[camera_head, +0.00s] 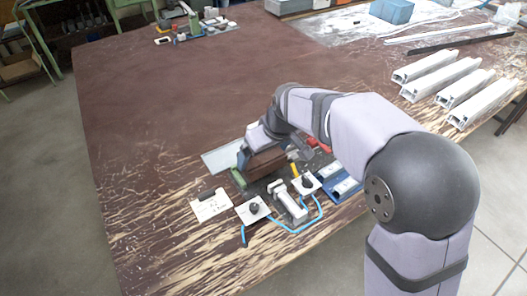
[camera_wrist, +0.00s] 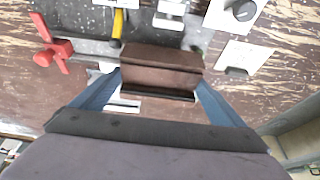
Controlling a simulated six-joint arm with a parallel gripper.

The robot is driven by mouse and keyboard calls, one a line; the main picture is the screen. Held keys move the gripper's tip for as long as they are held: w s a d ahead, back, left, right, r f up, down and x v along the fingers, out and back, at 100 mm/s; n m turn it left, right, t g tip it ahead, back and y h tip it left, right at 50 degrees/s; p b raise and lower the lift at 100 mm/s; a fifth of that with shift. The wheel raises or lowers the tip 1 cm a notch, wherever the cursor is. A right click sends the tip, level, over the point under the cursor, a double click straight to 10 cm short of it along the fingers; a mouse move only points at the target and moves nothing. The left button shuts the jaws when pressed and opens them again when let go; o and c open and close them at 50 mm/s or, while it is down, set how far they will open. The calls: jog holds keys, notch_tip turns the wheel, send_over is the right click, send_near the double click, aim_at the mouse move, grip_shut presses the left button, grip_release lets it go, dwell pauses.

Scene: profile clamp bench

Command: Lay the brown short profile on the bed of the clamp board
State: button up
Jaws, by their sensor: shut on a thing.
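The brown short profile (camera_head: 268,163) is held between the blue fingers of my gripper (camera_head: 262,156). In the wrist view the profile (camera_wrist: 160,72) lies crosswise, with one finger of my gripper (camera_wrist: 158,90) at each end. The clamp board (camera_wrist: 88,20) is a dark grey speckled plate below and beyond the profile; in the head view the board (camera_head: 262,187) is largely hidden by the arm and profile. A red clamp handle (camera_wrist: 55,54) and a yellow part (camera_wrist: 118,22) show at the board. I cannot tell whether the profile touches the bed.
White plates with black knobs (camera_head: 254,209) and a blue hose (camera_head: 296,229) lie in front of the board. A blue fixture (camera_head: 343,181) stands to its right. White profiles (camera_head: 424,66) lie at the right edge of the table.

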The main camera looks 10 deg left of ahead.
aim_at(265, 159)
jog(key=shift+f+b, duration=0.9)
jog(key=shift+f, duration=0.8)
jog(key=o, duration=0.8)
jog(key=shift+b+v, duration=0.3)
jog(key=shift+v, duration=3.4)
jog(key=s+d+f+m+g+h+p, duration=0.1)
jog(key=s+d+m+p, duration=0.25)
jog(key=d, duration=0.45)
jog(key=s+d+f+m+h+p, duration=0.1)
jog(key=s+d+m+p, duration=0.2)
jog(key=d, duration=0.6)
jog(key=s+d+f+p, duration=0.1)
jog(key=s+d, duration=0.1)
jog(key=s, duration=0.2)
jog(key=s+d+m+g+p, duration=0.1)
jog(key=s+d, duration=0.2)
jog(key=s, duration=0.1)
jog(key=s+d+f+m+g+h+p, duration=0.1)
jog(key=s+d, duration=0.2)
jog(key=s, duration=0.1)
jog(key=shift+d+f+m, duration=0.1)
jog(key=shift+f+m, duration=0.15)
jog(key=shift+f, duration=0.05)
